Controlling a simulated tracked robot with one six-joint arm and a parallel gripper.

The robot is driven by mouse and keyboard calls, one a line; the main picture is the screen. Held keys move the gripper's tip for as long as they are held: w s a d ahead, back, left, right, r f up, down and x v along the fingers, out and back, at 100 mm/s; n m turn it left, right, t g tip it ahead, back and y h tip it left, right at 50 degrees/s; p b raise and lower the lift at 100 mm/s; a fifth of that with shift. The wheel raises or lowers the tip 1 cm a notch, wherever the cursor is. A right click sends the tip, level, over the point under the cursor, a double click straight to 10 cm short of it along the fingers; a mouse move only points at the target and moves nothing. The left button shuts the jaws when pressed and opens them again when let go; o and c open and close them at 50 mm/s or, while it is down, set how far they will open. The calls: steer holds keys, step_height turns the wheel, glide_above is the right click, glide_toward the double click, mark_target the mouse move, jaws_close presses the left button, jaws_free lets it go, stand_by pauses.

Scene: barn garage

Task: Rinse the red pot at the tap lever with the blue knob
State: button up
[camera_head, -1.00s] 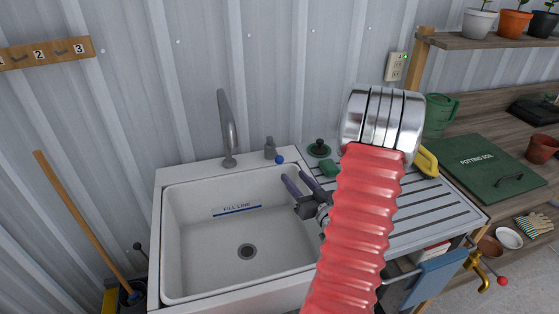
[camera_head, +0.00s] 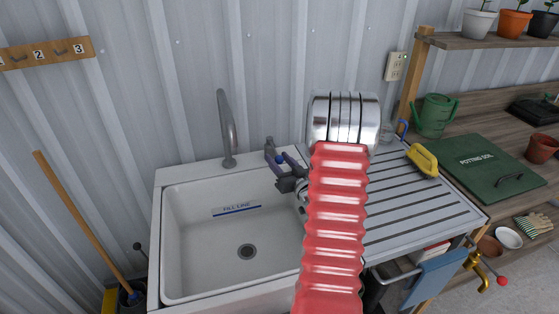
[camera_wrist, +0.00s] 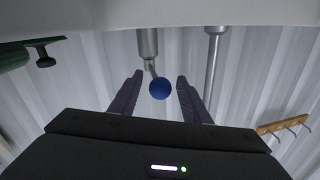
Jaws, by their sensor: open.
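The tap lever (camera_head: 270,146) stands on the sink's back ledge, right of the tall grey spout (camera_head: 228,130). Its blue knob (camera_wrist: 160,88) shows in the wrist view between my open fingers, with gaps on both sides. My gripper (camera_head: 279,157) is at the lever in the head view, its purple fingers open and pointing toward the wall; the blue knob shows small between them. A reddish pot (camera_head: 541,148) stands on the bench at the far right, well away from my gripper. The white sink basin (camera_head: 190,240) holds no pot.
A green watering can (camera_head: 433,117) and a green potting-soil lid (camera_head: 483,160) are beyond. My arm hides part of the drainboard.

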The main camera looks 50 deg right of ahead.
jaws_close()
stand_by(0.5)
